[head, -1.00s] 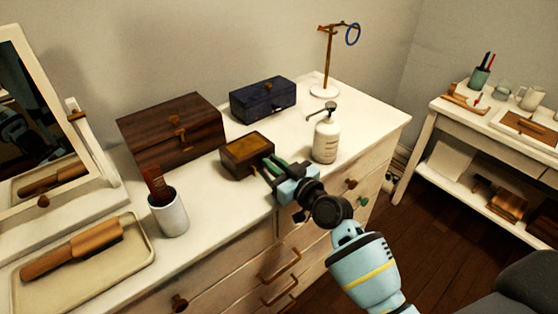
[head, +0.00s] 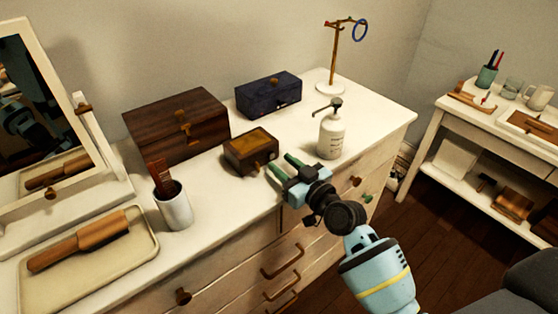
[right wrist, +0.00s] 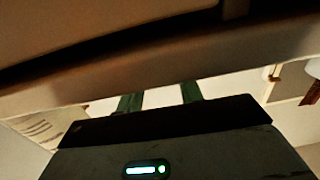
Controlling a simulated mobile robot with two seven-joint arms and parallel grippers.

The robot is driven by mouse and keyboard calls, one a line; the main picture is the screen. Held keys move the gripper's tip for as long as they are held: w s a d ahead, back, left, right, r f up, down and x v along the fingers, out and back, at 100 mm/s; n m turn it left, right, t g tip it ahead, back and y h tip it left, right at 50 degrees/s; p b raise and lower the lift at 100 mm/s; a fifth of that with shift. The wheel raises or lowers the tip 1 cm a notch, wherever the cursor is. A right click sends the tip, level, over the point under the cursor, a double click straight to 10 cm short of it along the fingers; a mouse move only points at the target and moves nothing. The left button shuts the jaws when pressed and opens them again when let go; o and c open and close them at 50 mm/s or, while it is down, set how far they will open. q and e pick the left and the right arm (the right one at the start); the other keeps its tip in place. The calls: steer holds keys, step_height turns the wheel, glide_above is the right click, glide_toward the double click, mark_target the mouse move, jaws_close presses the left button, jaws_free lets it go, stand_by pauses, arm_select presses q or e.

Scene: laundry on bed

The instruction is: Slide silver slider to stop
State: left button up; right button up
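I cannot make out a silver slider clearly in either view. A small brown box (head: 238,158) with a gold-toned lid panel stands near the dresser's front edge, with a small knob or catch on its front. A dark blue box (head: 262,96) stands behind it, with a tiny pale fitting on its front. My right gripper (head: 279,163) is just right of the small box, apart from it, with its two green fingers spread and nothing seen between them. The fingers (right wrist: 160,98) also show apart in the right wrist view. My left gripper is not in view.
A pump bottle (head: 331,137) stands just right of my right gripper. A larger wooden box (head: 160,125), a cup with a comb (head: 174,210), a tray with a brush (head: 140,238) and a mirror (head: 80,125) are left. A ring stand (head: 331,60) is behind. The dresser's right end has bare room.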

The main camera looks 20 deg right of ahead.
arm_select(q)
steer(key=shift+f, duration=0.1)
arm_select(e)
steer(key=shift+v, duration=2.65)
